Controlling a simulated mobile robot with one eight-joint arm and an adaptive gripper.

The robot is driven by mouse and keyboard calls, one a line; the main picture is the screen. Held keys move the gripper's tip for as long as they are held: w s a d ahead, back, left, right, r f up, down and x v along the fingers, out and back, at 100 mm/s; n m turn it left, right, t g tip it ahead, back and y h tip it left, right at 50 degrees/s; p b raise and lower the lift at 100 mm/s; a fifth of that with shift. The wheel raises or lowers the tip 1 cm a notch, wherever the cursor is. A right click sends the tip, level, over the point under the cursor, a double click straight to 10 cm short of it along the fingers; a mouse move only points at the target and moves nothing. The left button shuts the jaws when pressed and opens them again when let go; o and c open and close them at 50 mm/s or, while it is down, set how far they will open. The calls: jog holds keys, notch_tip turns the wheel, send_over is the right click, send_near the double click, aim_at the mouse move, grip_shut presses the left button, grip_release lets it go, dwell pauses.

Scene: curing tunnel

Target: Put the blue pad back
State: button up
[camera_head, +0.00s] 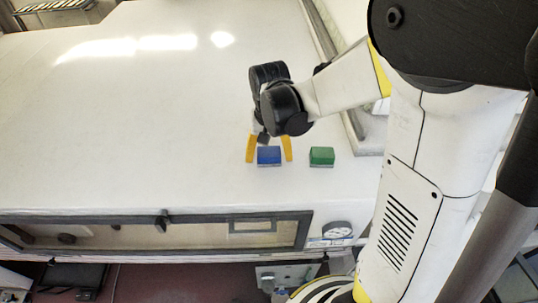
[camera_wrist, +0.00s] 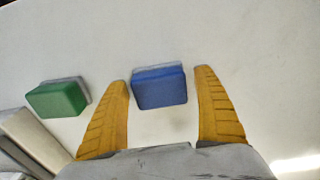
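The blue pad (camera_head: 269,155) is a small block on the white top surface, left of a green pad (camera_head: 321,156). My gripper (camera_head: 268,150) is over the surface with its two yellow fingers apart, one on each side of the blue pad. In the wrist view the blue pad (camera_wrist: 160,87) lies between and slightly beyond the fingertips (camera_wrist: 161,80), with a gap on both sides. A grey edge shows behind the blue pad. Whether the pad is raised off the surface cannot be told.
The green pad (camera_wrist: 58,98) lies left of the fingers in the wrist view, with a grey edge behind it. The white surface (camera_head: 130,120) is clear to the left. A dark-framed window panel (camera_head: 160,232) and a round gauge (camera_head: 337,229) are below the front edge.

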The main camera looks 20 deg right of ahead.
jog(key=shift+r, duration=0.1)
notch_tip(320, 180, up, 12)
jog(key=n+t, duration=0.3)
jog(key=t, duration=0.3)
send_near(269, 153)
jog(key=s+r, duration=0.4)
jog(key=s, duration=0.2)
jog(key=shift+s+d+f+n+t, duration=0.3)
jog(key=shift+s+f+t, duration=0.1)
jog(key=shift+f, duration=0.1)
